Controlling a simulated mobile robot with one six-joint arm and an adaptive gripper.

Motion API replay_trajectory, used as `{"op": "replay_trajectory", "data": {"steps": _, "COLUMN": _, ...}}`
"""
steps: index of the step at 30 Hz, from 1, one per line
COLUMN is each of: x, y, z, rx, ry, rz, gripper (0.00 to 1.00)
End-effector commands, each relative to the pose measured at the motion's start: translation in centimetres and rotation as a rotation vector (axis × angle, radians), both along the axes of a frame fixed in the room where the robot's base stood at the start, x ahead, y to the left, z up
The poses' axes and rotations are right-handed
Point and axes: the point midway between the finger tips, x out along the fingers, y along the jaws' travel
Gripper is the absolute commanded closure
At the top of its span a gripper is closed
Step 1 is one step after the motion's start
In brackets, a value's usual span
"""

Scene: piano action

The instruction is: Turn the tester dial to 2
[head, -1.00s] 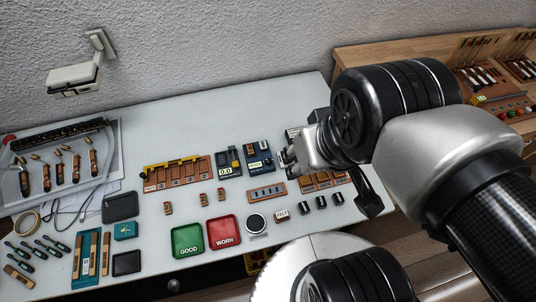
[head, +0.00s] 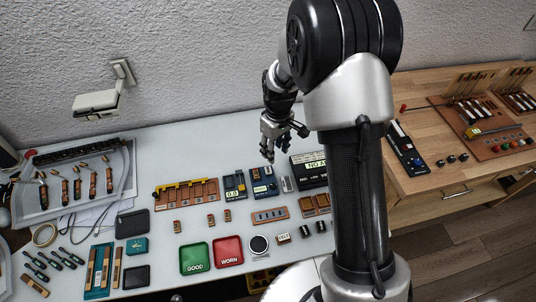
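Several small devices stand at the back of the white table. They are a dark gauge with a "0.0" display (head: 235,188), a blue box with a small display (head: 263,183), and a black box with a pale lettered display (head: 311,169). Which one is the tester is not clear, and no dial mark is readable. My gripper (head: 269,155) points down above the back of the table, just above and behind the blue box. It appears apart from the devices and empty. Its fingers are too small to judge their opening. My arm hides part of the black box's surroundings.
A green GOOD tray (head: 194,259) and a red WORN tray (head: 229,251) lie at the front. A slotted wooden block with yellow bar (head: 186,194) stands left of the devices. A wooden bench (head: 430,180) with a panel is at right. The wall is close behind.

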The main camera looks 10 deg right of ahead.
Motion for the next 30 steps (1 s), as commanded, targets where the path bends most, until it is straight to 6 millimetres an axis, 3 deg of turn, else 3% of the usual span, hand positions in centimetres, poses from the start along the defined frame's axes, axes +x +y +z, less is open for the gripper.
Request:
{"op": "replay_trajectory", "data": {"steps": 3, "x": 0.5, "y": 0.0, "z": -2.6, "rx": 0.001, "ry": 0.025, "rz": 0.028, "gripper": 0.60}}
{"op": "replay_trajectory", "data": {"steps": 14, "x": 0.4, "y": 0.0, "z": -7.2, "rx": 0.001, "ry": 0.035, "rz": 0.042, "gripper": 0.60}}
{"op": "replay_trajectory", "data": {"steps": 30, "x": 0.3, "y": 0.2, "z": -18.5, "rx": 0.000, "ry": 0.033, "rz": 0.041, "gripper": 0.60}}
